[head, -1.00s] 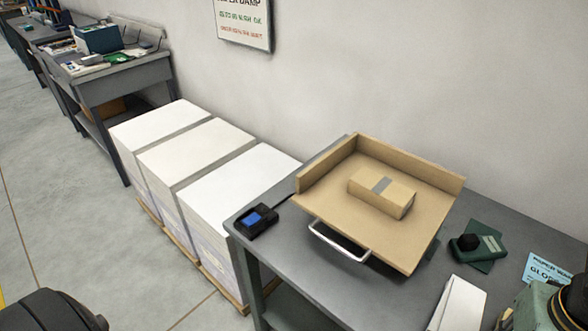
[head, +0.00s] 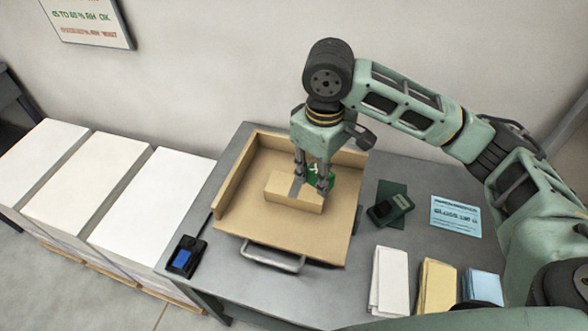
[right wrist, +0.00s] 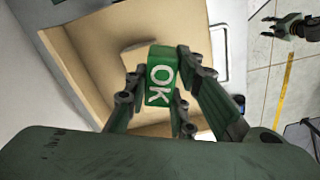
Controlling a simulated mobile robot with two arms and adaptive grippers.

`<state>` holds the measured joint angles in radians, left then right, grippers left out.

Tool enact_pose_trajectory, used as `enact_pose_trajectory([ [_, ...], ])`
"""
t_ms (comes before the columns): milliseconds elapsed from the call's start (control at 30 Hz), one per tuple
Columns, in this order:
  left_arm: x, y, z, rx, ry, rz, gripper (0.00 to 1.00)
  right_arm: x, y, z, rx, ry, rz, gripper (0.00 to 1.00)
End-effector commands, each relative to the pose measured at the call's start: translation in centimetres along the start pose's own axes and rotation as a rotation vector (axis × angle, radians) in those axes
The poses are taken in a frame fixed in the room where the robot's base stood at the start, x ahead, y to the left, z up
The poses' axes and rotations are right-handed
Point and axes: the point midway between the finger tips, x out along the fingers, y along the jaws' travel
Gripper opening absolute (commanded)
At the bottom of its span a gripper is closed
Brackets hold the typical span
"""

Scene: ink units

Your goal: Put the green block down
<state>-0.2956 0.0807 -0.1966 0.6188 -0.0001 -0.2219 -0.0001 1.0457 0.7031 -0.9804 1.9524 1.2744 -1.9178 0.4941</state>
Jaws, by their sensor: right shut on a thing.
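A green block with a white "OK" on it (right wrist: 161,76) is held between the fingers of my right gripper (right wrist: 157,100). Only a little green of the block shows there between the fingers. I cannot tell whether the block touches the carton. My left gripper (right wrist: 279,27) shows small at the top right of the right wrist view, apart from the tray, with its fingers spread and empty.
The tray stands on a grey table (head: 226,283). A blue-screened device (head: 184,258) lies at its left. A dark green stamp-like item (head: 390,207), a blue card (head: 456,216) and folded papers (head: 390,280) lie at its right. White paper stacks (head: 88,190) stand further left.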

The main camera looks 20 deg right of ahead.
Motion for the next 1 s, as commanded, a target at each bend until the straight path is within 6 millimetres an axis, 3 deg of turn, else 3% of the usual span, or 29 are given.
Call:
enact_pose_trajectory([
  [33, -0.6, 0.3, 1.4, 0.001, -0.020, 0.003, 0.40, 0.5, 0.1, -1.3, 0.002, -0.002, -0.002, 0.00],
  [133, -1.1, 0.6, 2.9, 0.003, -0.042, 0.007, 0.40, 1.8, 0.5, -3.5, 0.002, -0.002, -0.002, 0.00],
  [233, -1.5, 0.6, 3.0, 0.004, -0.042, 0.008, 0.40, 3.0, 0.9, -5.3, 0.002, -0.001, -0.001, 0.00],
  [333, -1.6, 0.4, 1.8, 0.005, -0.025, 0.006, 0.40, 3.8, 1.1, -6.5, 0.002, 0.000, 0.000, 0.00],
  [500, -1.9, 0.1, -1.3, 0.005, 0.020, 0.001, 0.40, 4.7, 1.2, -7.2, 0.001, -0.001, 0.000, 0.00],
  [600, -2.5, 0.0, -1.8, 0.004, 0.027, 0.001, 0.40, 6.1, 1.3, -7.1, 0.001, -0.002, 0.001, 0.00],
  [800, -3.0, 0.1, -0.7, 0.004, 0.009, 0.002, 0.40, 8.2, 1.3, -7.1, 0.001, 0.001, 0.002, 0.00],
  [1000, -2.9, 0.3, 0.7, 0.003, -0.012, 0.005, 0.40, 8.3, 1.3, -7.1, 0.001, 0.002, 0.002, 0.00],
])
